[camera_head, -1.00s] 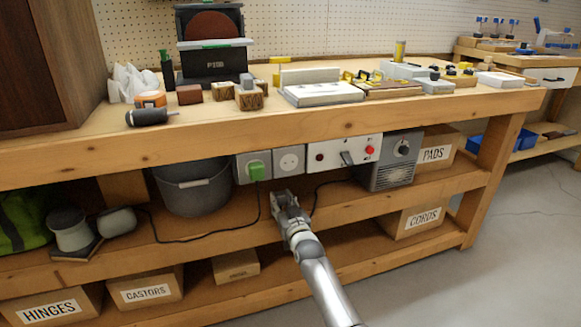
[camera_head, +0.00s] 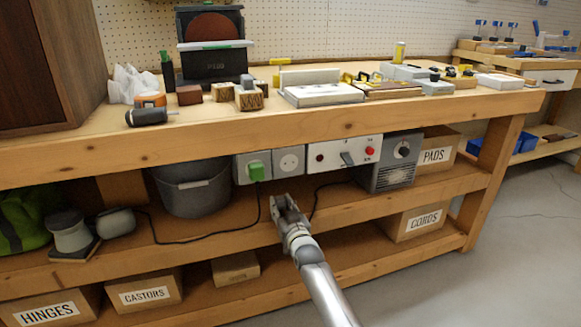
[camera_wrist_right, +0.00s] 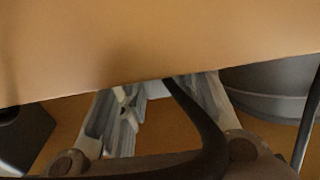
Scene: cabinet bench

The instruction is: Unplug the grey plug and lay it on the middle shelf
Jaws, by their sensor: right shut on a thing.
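My right gripper (camera_head: 284,203) is below the socket row, in front of the middle shelf (camera_head: 345,203). It is shut on the grey plug, which is mostly hidden. In the right wrist view a pale grey bit of the grey plug (camera_wrist_right: 157,90) shows between the fingers, and a black cable (camera_wrist_right: 195,120) curves back from it. A wooden surface hides the fingertips there. The right socket (camera_head: 290,160) has nothing in it. My left gripper is not in view.
A green plug (camera_head: 257,171) sits in the left socket, its cable running down onto the shelf. A grey bucket (camera_head: 193,188) stands left of my gripper. A grey box with a dial (camera_head: 388,165) is to the right. Shelf between them looks mostly free.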

